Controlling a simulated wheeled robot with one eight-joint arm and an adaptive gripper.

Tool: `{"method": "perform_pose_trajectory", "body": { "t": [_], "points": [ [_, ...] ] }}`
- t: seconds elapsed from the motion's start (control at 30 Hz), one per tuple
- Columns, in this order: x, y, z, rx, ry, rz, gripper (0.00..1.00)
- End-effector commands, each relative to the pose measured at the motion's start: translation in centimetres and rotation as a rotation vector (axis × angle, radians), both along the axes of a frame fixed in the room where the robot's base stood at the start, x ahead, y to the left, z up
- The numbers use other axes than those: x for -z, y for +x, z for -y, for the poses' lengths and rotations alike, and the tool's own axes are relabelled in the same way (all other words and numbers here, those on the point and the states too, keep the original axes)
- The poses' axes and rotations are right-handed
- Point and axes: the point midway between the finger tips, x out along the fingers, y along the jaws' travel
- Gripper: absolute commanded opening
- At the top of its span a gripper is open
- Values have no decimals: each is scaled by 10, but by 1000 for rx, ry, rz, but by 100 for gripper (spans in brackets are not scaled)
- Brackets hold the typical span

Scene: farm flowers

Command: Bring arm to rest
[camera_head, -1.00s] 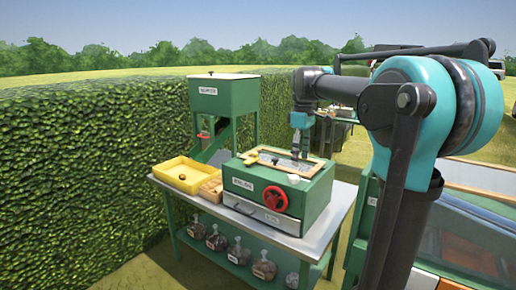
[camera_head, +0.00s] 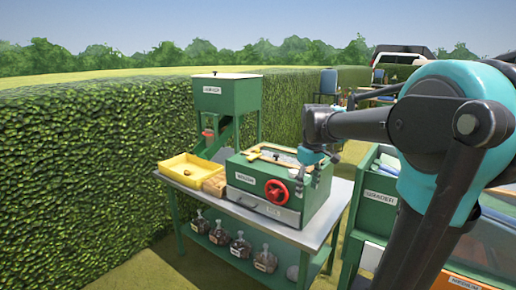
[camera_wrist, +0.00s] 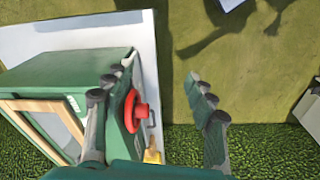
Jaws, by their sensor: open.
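My gripper (camera_head: 306,172) shows in the head view at the right end of the green machine box, partly in front of its top right edge. In the wrist view my gripper (camera_wrist: 152,82) has its two fingers well apart, with nothing held between them. The red handwheel (camera_wrist: 138,110) of the machine shows beside the left finger there. My arm (camera_head: 365,123) stretches from the right side of the head view toward the box.
The green box (camera_head: 260,205) with its red handwheel (camera_head: 277,191) stands on a metal-topped table (camera_head: 305,238). A yellow tray (camera_head: 178,168) and a green hopper (camera_head: 227,93) stand farther left. A grader (camera_head: 376,208) stands at right. A hedge (camera_head: 90,160) runs behind.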

Motion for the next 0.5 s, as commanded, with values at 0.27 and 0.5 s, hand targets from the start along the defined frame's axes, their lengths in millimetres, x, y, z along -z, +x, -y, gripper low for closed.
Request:
{"method": "perform_pose_trajectory", "body": {
  "t": [0.27,0.5],
  "points": [
    [109,-81,15,325,59,124,56],
    [185,-159,23,586,133,221,56]
  ]
}}
